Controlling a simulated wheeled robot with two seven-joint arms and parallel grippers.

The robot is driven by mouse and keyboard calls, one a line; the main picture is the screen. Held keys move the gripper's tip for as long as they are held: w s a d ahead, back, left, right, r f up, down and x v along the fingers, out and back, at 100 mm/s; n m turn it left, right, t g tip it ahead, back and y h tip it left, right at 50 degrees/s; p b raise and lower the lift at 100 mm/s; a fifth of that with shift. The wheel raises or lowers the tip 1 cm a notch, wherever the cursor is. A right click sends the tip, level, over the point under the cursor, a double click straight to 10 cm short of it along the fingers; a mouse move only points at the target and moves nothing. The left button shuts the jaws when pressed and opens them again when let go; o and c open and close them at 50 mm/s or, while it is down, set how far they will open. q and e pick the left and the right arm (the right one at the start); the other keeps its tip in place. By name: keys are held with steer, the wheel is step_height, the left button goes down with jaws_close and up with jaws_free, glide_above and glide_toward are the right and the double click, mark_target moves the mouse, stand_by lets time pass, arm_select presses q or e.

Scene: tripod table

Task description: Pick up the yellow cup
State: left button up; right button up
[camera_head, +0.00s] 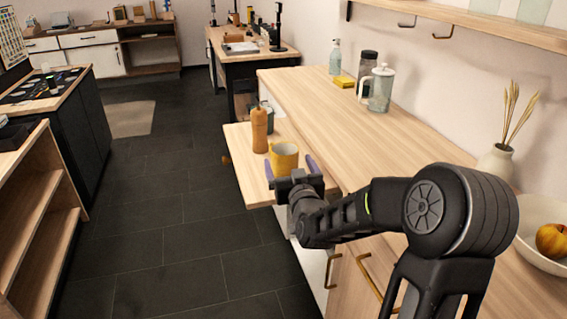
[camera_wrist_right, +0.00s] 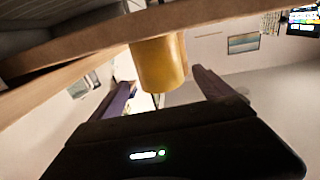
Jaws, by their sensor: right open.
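The yellow cup (camera_head: 284,158) stands upright near the edge of a small wooden side shelf (camera_head: 248,178). My right gripper (camera_head: 292,172) is open and empty at the near side of the cup, its two purple-grey fingers pointing toward it. In the right wrist view, which looks upside down, the cup (camera_wrist_right: 158,65) shows ahead, between the directions of the fingers (camera_wrist_right: 163,92). I cannot tell whether a finger touches it. The shelf edge (camera_wrist_right: 60,48) hides part of the cup there. My left gripper is not in view.
A brown pepper mill (camera_head: 259,130) stands just behind and left of the cup. The long wooden counter (camera_head: 400,135) lies to the right, with a glass press (camera_head: 379,90), a vase (camera_head: 496,162) and a fruit bowl (camera_head: 540,212). Dark floor at left is clear.

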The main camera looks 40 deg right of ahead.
mark_target(282, 149)
steer(key=shift+w+d, duration=0.15)
steer(key=shift+w, duration=0.1)
steer(key=shift+x, duration=2.6)
steer(key=shift+f, duration=0.1)
steer(key=c, duration=1.7)
step_height(282, 149, up, 10)
steer(key=shift+r+p, duration=0.1)
steer(key=shift+p, duration=0.65)
